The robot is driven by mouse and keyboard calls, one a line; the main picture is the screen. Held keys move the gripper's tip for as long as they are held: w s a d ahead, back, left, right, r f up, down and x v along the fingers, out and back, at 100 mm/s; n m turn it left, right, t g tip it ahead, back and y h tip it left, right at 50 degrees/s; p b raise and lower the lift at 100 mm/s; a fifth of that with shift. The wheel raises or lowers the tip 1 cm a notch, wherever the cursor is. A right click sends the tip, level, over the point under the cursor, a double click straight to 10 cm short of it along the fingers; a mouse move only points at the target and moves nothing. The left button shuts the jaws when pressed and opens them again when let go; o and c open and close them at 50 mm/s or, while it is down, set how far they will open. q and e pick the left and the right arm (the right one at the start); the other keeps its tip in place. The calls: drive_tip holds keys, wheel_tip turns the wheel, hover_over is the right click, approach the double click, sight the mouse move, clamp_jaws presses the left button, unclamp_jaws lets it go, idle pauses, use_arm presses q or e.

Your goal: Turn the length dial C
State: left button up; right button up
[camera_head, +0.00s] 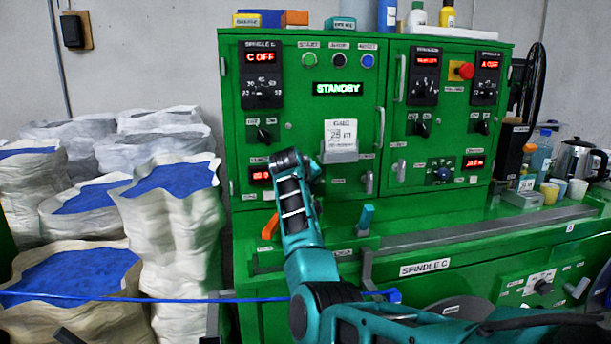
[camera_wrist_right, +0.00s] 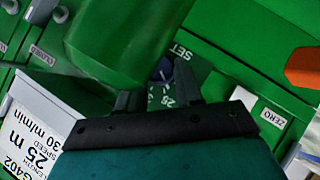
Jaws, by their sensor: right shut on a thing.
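The length dial C (camera_wrist_right: 163,70) shows in the right wrist view as a small dark blue knob with a white mark, on a green plate with a printed scale. In the head view my right arm hides it, just right of the red length display (camera_head: 261,174), whose digits are blurred. My right gripper (camera_wrist_right: 157,92) is shut on the dial, one dark finger on each side; in the head view it (camera_head: 297,165) is against the left part of the panel. A white job card (camera_head: 341,136) reads 25 m; it also shows in the wrist view (camera_wrist_right: 35,125). My left gripper is not in view.
An orange lever (camera_head: 270,227) and a blue lever (camera_head: 365,219) stand up below the panel, close to my forearm. A blue cable (camera_head: 150,299) runs across in front. White sacks (camera_head: 165,230) fill the left. A similar blue dial (camera_head: 443,174) is further right.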

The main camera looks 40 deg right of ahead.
drive_tip(key=shift+d+r+m+y, duration=0.1)
drive_tip(key=shift+m+y, duration=0.5)
drive_tip(key=shift+y, duration=0.2)
drive_tip(key=o, duration=1)
drive_tip(key=shift+s, duration=0.1)
drive_tip(key=v, duration=1.3)
drive_tip(key=shift+s+d, duration=0.2)
